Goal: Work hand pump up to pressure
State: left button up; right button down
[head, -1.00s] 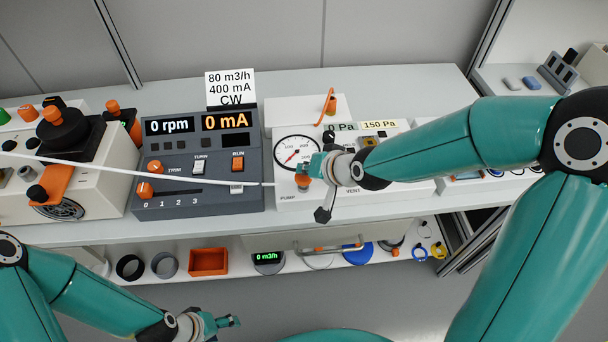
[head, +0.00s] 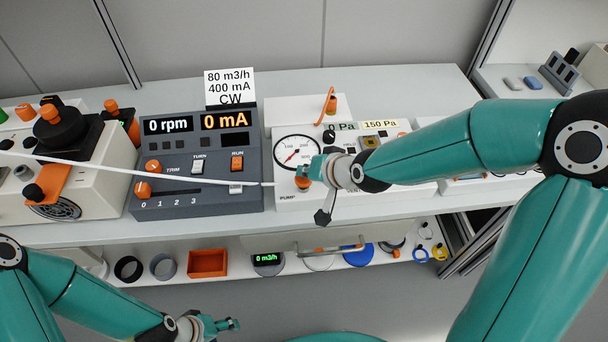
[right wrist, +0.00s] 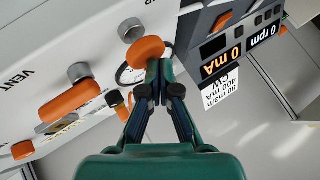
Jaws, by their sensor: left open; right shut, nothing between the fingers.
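The hand pump is a white panel unit (head: 285,186) marked PUMP, with a round dial gauge (head: 296,152) whose red needle points low. Its readout (head: 340,127) shows 0 Pa, beside a yellow 150 Pa label (head: 379,124). The orange pump knob (head: 302,182) is partly hidden by my right gripper (head: 312,169). In the right wrist view the orange knob (right wrist: 147,48) lies right at the tips of my shut right gripper (right wrist: 158,66); contact cannot be told. My left gripper (head: 227,325) is open and empty, low in front of the bench.
A dark control box (head: 198,185) reading 0 rpm and 0 mA stands left of the pump. A white rod (head: 120,170) crosses in front of it. In the right wrist view an orange vent lever (right wrist: 70,101) is nearby. A lower shelf holds an orange bin (head: 207,263).

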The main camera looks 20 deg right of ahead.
jog(key=shift+f+b, duration=0.45)
dwell(0.3)
dwell(0.3)
jog(key=shift+r+p, duration=1.1)
jog(key=shift+r, duration=0.4)
notch_tip(320, 180, up, 5)
jog(key=p, duration=0.4)
